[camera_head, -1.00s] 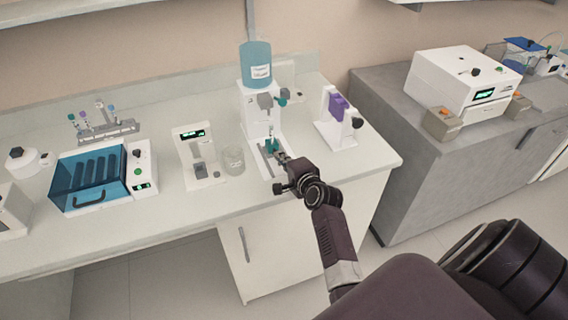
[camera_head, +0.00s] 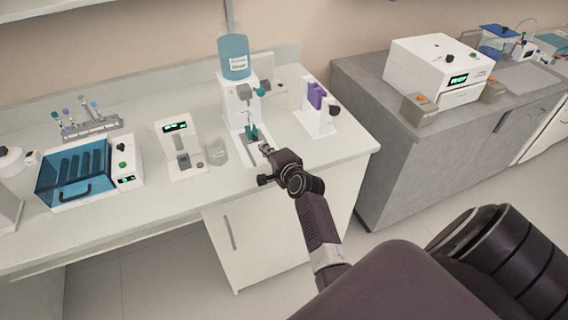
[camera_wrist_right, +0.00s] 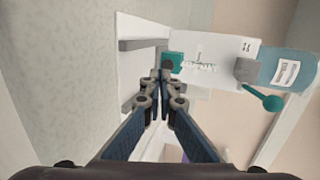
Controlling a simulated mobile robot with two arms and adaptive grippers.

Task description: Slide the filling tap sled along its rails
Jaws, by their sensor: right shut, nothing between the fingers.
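The filling tap stand is a white tower (camera_head: 233,100) with a blue bottle (camera_head: 234,58) on top and a teal-handled tap on its side. The teal sled (camera_head: 253,131) sits low at its foot, on the base with grey rails. In the right wrist view, the sled (camera_wrist_right: 173,62) lies just beyond my fingertips, and a grey rail (camera_wrist_right: 143,44) runs to one side. My right gripper (camera_head: 266,148) is shut and empty at the front of the sled. Its fingertips (camera_wrist_right: 160,75) hide part of the sled, and I cannot tell whether they touch it. My left gripper is not in view.
A glass beaker (camera_head: 217,151) and a white device with a display (camera_head: 181,150) stand left of the stand. A white holder with a purple part (camera_head: 316,108) stands to the right. A blue-lidded box (camera_head: 77,173) is further left. The bench's front right is clear.

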